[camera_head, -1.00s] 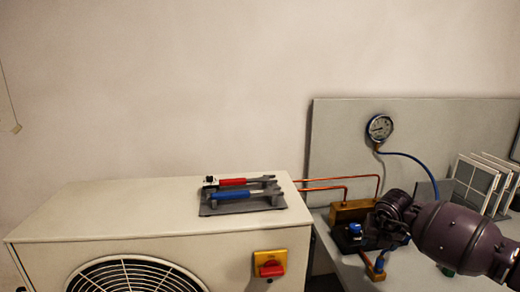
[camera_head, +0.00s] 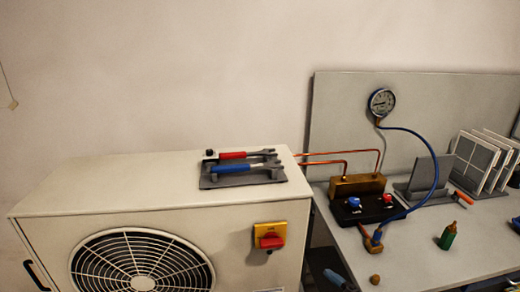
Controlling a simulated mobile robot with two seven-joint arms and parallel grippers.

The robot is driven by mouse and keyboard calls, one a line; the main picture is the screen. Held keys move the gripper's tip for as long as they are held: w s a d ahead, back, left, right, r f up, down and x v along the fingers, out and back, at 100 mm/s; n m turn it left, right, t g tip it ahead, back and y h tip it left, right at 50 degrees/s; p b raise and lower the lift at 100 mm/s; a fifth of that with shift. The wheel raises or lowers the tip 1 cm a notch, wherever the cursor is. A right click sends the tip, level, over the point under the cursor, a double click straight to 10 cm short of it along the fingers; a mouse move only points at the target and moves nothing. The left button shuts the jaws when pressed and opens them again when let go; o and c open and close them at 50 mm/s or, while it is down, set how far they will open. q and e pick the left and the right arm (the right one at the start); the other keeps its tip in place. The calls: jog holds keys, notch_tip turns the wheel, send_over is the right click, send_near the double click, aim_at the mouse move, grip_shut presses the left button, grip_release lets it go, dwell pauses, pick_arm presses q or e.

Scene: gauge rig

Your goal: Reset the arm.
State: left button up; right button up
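The pressure gauge (camera_head: 382,102) stands upright at the back panel. A brass manifold block (camera_head: 357,187) with a black base (camera_head: 362,208) carries a blue knob (camera_head: 353,202) and a red knob (camera_head: 388,198). Copper pipes (camera_head: 322,163) run from the white unit to the block.
The white fan unit (camera_head: 100,190) bears a tool tray (camera_head: 240,180) with red-handled (camera_head: 232,155) and blue-handled (camera_head: 231,168) tools, and a red switch (camera_head: 270,240).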

jog(key=s+d+f+m+g+h, duration=0.1)
jog(key=s+d+f+m+h, duration=0.5)
jog(key=s+m, duration=0.2)
jog(key=s+d+f+m+g+h, duration=0.1)
jog(key=s+d+f+m+h, duration=0.5)
jog(key=s+m, duration=0.3)
jog(key=shift+s+d+f, duration=0.25)
jog(key=shift+d+f, duration=0.05)
jog(key=shift+d, duration=0.1)
